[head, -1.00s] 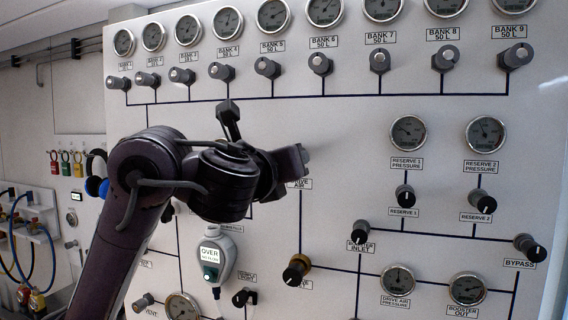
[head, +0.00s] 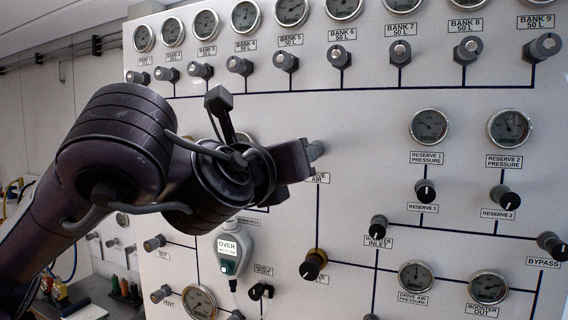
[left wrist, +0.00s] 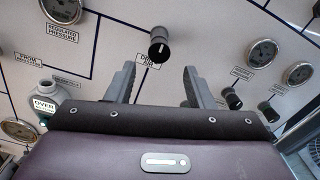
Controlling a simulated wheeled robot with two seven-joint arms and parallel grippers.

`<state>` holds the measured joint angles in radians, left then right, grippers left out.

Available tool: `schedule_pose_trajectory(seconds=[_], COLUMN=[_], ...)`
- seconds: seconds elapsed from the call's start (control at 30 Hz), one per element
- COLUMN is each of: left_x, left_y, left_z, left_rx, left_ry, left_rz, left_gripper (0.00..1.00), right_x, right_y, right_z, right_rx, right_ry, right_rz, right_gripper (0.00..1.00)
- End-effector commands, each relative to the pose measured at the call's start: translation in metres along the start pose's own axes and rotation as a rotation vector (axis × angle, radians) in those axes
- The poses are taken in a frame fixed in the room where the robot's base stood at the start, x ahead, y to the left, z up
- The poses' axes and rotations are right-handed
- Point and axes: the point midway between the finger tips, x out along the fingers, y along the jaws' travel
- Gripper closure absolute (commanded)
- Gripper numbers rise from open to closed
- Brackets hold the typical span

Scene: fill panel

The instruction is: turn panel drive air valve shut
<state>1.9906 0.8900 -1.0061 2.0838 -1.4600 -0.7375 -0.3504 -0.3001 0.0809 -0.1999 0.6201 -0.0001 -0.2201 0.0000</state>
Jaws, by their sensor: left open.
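The drive air valve is a black knob (left wrist: 158,46) with a white pointer line, above a DRIVE AIR label (left wrist: 147,62) in the left wrist view. The pointer line is close to upright, slightly tilted. In the head view my gripper hides the knob, and only part of its label (head: 319,178) shows. My left gripper (left wrist: 161,86) is open and empty, its two fingers spread below the knob in the wrist view and apart from it in the picture. In the head view the same gripper (head: 314,151) is near the panel, its fingers mostly hidden. My right gripper is not in view.
Rows of gauges and bank knobs (head: 400,52) line the panel's top. A brass-based black knob (head: 314,265) is below the drive air label. A white handheld unit reading OVER (head: 230,248) hangs to its left. Reserve knobs (head: 425,192) are to the right.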

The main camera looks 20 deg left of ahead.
Motion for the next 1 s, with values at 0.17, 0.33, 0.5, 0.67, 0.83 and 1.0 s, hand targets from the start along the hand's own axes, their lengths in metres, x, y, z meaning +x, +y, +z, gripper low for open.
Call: schedule_pose_trajectory(seconds=[0.17, 0.33, 0.5, 0.67, 0.83, 1.0], left_x=[-0.011, -0.015, -0.015, -0.015, -0.014, -0.003], left_y=[0.001, 0.002, 0.002, 0.002, 0.001, -0.017], left_z=[0.001, -0.001, -0.001, -0.001, -0.002, -0.034], left_rx=[0.000, -0.002, -0.002, -0.002, -0.004, -0.046], left_ry=[-0.002, 0.002, 0.003, 0.003, 0.004, 0.049], left_rz=[0.002, 0.003, 0.004, 0.004, 0.002, -0.052], left_gripper=[0.52, 0.52, 0.52, 0.52, 0.52, 0.52], right_x=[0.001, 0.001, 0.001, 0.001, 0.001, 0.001], right_y=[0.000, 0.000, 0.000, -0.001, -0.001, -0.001], right_z=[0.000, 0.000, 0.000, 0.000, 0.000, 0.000], right_rx=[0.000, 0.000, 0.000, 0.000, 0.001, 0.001], right_ry=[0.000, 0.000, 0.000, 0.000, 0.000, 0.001], right_rz=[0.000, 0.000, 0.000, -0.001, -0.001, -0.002], right_gripper=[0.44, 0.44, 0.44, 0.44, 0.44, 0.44])
